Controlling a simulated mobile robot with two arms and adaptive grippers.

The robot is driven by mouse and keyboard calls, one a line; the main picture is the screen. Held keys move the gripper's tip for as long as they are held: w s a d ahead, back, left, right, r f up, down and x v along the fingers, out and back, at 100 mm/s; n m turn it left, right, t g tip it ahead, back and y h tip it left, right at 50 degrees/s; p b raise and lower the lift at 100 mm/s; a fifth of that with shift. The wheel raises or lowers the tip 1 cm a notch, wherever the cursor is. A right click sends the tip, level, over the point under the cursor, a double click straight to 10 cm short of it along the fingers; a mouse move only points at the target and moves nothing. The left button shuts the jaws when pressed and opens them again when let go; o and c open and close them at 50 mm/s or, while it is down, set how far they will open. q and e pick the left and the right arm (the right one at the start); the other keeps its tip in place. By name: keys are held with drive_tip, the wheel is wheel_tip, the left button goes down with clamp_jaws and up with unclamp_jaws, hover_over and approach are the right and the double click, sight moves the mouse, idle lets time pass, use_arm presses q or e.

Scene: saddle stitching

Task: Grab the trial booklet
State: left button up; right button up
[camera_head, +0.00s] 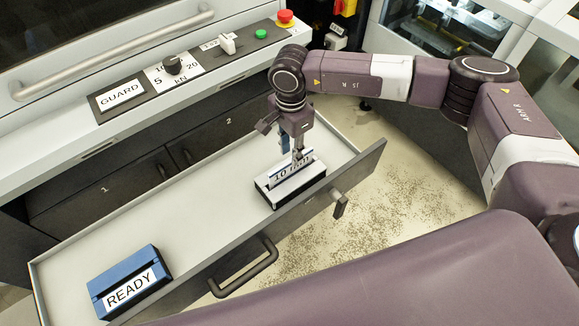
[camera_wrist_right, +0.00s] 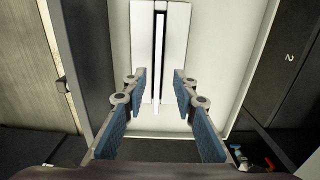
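A small white-topped holder with dark sides (camera_head: 291,190) stands in the open drawer, with an upright white piece (camera_head: 284,176) on it whose printed text is partly hidden; this may be the trial booklet. My right gripper (camera_head: 300,158) is directly above it, pointing down. In the right wrist view my right gripper (camera_wrist_right: 159,75) is open, its blue-padded fingers apart. A thin upright edge with a dark line (camera_wrist_right: 160,60) shows in the gap between them, over a white surface (camera_wrist_right: 178,28). No contact is visible. My left gripper is out of view.
A blue block marked READY (camera_head: 130,284) lies at the drawer's near left. The drawer (camera_head: 180,220) has a clear middle and raised walls. Its front has a handle (camera_head: 245,268) and a knob (camera_head: 340,204). The control panel (camera_head: 150,85) stands behind.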

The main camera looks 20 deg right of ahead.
sight(291, 166)
drive_tip(key=shift+s+f+p, duration=0.3)
drive_tip(key=shift+f+p, duration=0.25)
drive_tip(key=shift+f, duration=0.4)
drive_tip(key=shift+f+p, duration=0.45)
drive_tip(key=shift+f, duration=0.3)
wheel_tip(291, 166, down, 3)
drive_tip(key=shift+r, duration=0.15)
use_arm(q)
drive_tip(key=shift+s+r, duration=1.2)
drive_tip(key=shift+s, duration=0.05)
use_arm(e)
drive_tip(key=shift+w, duration=0.1)
clamp_jaws()
